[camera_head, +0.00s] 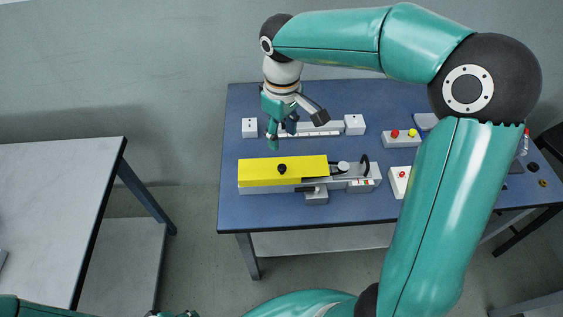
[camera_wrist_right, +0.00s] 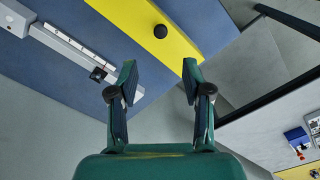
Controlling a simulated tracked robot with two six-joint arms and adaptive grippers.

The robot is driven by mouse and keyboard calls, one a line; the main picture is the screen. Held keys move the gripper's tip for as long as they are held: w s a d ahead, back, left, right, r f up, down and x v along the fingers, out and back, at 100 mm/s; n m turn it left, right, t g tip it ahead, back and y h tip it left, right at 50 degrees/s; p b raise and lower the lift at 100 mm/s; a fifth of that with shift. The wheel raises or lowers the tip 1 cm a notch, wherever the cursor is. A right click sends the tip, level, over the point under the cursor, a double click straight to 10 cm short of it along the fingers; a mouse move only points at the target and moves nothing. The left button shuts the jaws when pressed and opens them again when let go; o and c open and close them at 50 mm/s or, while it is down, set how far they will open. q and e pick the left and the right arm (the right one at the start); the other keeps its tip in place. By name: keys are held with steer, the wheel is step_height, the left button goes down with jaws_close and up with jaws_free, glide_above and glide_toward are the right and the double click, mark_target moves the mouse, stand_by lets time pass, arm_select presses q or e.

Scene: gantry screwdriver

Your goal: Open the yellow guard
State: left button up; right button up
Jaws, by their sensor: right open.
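The yellow guard (camera_head: 258,171) is a long flat bar with a black knob (camera_head: 282,168) on it. It lies along the left and middle of a grey fixture (camera_head: 362,186) on the blue table and covers that part. My right gripper (camera_head: 296,130) is open and empty, behind and above the guard, apart from it. In the right wrist view the guard (camera_wrist_right: 125,12) and its knob (camera_wrist_right: 160,31) show beyond the open fingers (camera_wrist_right: 159,80). A little of my left arm shows at the bottom left of the head view; its gripper's state is unclear.
A white rail with a scale (camera_head: 318,129) lies behind the guard, close to my right gripper. A button box (camera_head: 402,137) with red and yellow buttons stands at the right of the blue table (camera_head: 232,215). A grey table (camera_head: 50,190) stands at left, across a gap.

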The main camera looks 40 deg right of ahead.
mark_target(282, 166)
step_height(282, 166, down, 12)
steer(key=shift+r, duration=0.2)
steer(key=shift+c, duration=0.3)
jaws_close()
